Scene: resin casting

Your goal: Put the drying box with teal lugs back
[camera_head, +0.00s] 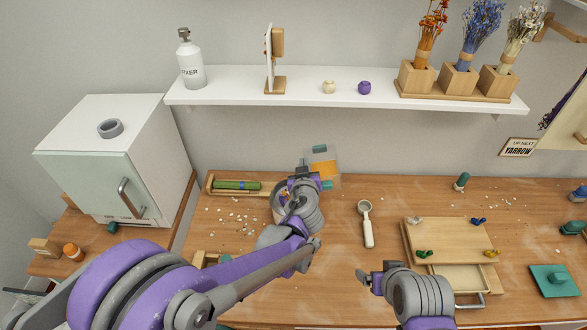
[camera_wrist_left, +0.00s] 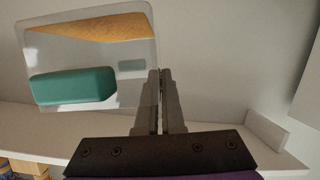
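The drying box (camera_head: 323,168) is clear, with orange contents and teal lugs. It is over the back edge of the workbench, beyond my left gripper (camera_head: 300,178). In the left wrist view the box (camera_wrist_left: 90,58) fills the upper left, tilted, with a large teal lug (camera_wrist_left: 72,87) facing me. The fingers of my left gripper (camera_wrist_left: 160,75) are close together at the box's right edge and appear shut on it. My right gripper (camera_head: 372,277) is low over the front of the bench, apart from the box; its finger gap is unclear.
A white wall shelf (camera_head: 340,92) holds a bottle (camera_head: 190,62), a stand, small balls and flower blocks, with bare stretches between. A white cabinet (camera_head: 113,150) stands left. The bench bears a wooden tray (camera_head: 213,190), scoop (camera_head: 367,225) and wooden board (camera_head: 450,240).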

